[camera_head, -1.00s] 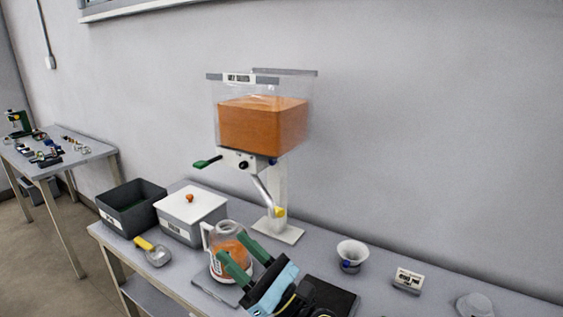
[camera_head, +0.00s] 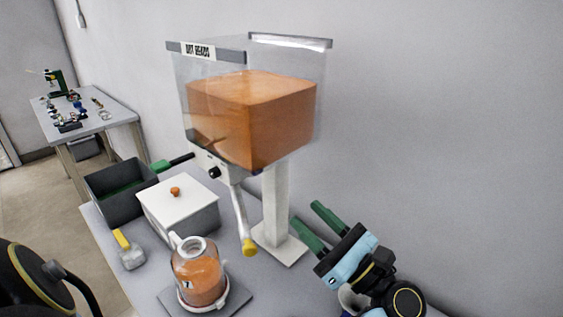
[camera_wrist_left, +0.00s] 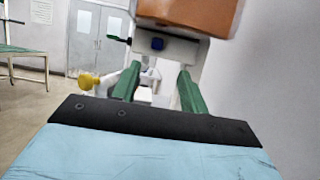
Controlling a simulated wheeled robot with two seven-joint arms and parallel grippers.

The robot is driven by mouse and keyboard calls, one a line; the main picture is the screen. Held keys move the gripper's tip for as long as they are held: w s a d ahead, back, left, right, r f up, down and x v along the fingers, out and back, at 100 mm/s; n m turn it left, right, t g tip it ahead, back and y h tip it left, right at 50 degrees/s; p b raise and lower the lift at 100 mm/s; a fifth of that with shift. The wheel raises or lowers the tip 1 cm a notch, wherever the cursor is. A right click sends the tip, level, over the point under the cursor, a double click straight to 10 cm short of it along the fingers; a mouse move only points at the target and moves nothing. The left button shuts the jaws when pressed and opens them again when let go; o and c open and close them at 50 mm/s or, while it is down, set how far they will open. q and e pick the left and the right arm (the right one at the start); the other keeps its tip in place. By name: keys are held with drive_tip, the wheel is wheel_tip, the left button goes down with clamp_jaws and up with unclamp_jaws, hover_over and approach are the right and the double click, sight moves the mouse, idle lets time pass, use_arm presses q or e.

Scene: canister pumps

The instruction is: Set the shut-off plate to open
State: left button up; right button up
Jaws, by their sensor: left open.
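The clear hopper (camera_head: 215,70) holds an orange mass and stands on a white post. Under it, the shut-off plate's green-ended handle (camera_head: 161,166) sticks out to the left on a dark rod; how far the plate is slid cannot be told. The green handle also shows in the left wrist view (camera_wrist_left: 118,39), at upper left. My left gripper (camera_head: 305,213) is open and empty, right of the post, fingers pointing up-left. My right gripper is out of view.
A white spout with a yellow tip (camera_head: 249,247) hangs down beside the post. A glass jug (camera_head: 198,272) with orange contents stands on a dark pad.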

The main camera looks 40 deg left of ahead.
use_arm(q)
drive_tip(key=s+p+x, duration=0.1)
drive_tip(key=p+x, duration=0.2)
drive_tip(key=x, duration=1)
drive_tip(key=shift+w, duration=0.2)
clamp_jaws()
